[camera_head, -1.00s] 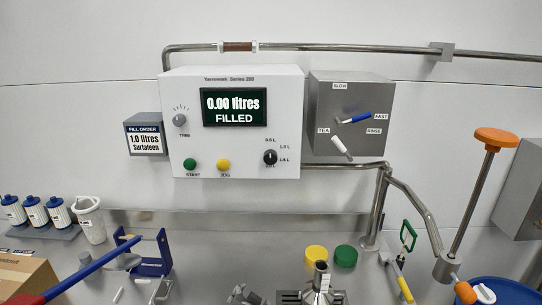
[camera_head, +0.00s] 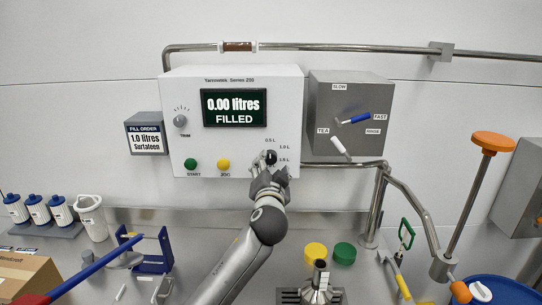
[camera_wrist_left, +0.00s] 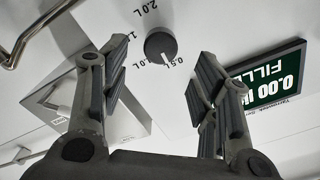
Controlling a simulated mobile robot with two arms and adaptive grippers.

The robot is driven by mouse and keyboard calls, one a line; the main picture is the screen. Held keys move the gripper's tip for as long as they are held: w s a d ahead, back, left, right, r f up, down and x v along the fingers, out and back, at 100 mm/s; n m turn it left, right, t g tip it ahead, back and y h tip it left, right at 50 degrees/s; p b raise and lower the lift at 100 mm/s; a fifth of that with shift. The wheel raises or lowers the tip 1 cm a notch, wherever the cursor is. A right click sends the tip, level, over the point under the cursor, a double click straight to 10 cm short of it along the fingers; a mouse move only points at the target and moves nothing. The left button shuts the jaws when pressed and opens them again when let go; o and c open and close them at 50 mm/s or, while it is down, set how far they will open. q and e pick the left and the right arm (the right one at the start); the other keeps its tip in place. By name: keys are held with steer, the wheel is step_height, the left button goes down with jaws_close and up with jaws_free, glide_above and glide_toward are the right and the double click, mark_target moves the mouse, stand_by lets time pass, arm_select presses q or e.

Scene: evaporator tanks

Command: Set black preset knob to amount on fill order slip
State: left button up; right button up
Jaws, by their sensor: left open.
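The black preset knob (camera_head: 271,157) is at the lower right of the white control box (camera_head: 240,130). In the left wrist view the knob (camera_wrist_left: 160,46) has a white pointer mark aimed roughly at the 0.5 L label. My left gripper (camera_head: 270,173) is at the knob from below, partly covering its dial labels. In the left wrist view the gripper (camera_wrist_left: 160,65) is open, with a finger on each side of the knob and clear gaps. The fill order slip (camera_head: 145,140) reads 1.0 litres Surtateen. The display (camera_head: 234,107) reads 0.00 litres FILLED. My right gripper is out of view.
Green START (camera_head: 190,164) and yellow JOG (camera_head: 223,165) buttons sit left of the knob; a trim knob (camera_head: 180,121) is above them. A grey box (camera_head: 351,95) with blue and white levers stands close on the right. A pipe (camera_head: 340,164) runs below it.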

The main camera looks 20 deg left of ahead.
mark_target(271, 159)
arm_select(q)
steer(key=shift+p+x, duration=0.7)
steer(key=shift+x, duration=2.75)
steer(key=shift+f, duration=0.1)
steer(key=c, duration=1)
steer(key=shift+c, duration=0.2)
